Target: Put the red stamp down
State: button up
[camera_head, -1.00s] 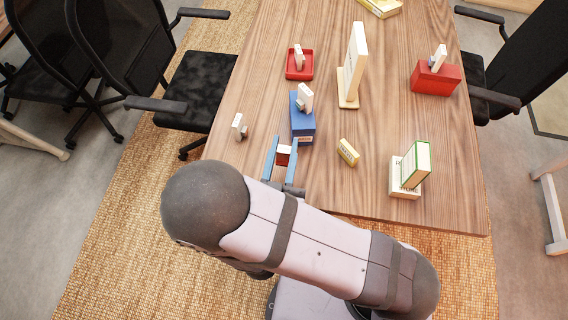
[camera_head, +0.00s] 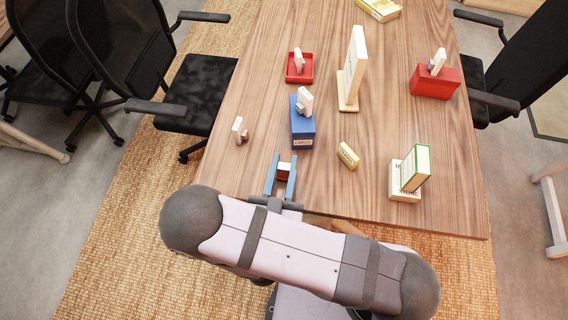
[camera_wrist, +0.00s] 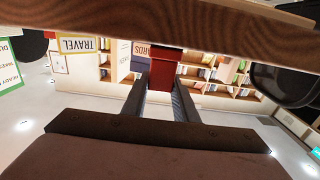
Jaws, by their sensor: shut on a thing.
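In the wrist view the stamp shows as a red block (camera_wrist: 165,70) between the fingers. I cannot tell whether its underside touches the wooden table (camera_head: 330,195). The blue card box (camera_head: 303,130) stands just beyond the gripper, with a pale stamp-like block (camera_head: 305,97) on it. A red tray (camera_head: 293,78) farther back holds another pale block (camera_head: 299,60).
A tall upright board (camera_head: 354,62) and a red box (camera_head: 435,85) are farther back. Table between gripper and yellow box is clear.

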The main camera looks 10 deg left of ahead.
aim_at(282, 171)
jog(key=shift+f, duration=0.1)
jog(key=shift+f, duration=0.15)
jog(key=o, duration=1.1)
jog(key=shift+c, duration=0.2)
jog(key=s, duration=0.5)
jog(key=shift+s+a, duration=0.1)
jog(key=shift+s, duration=0.3)
jog(key=shift+o, duration=0.3)
jog(key=shift+s, duration=0.75)
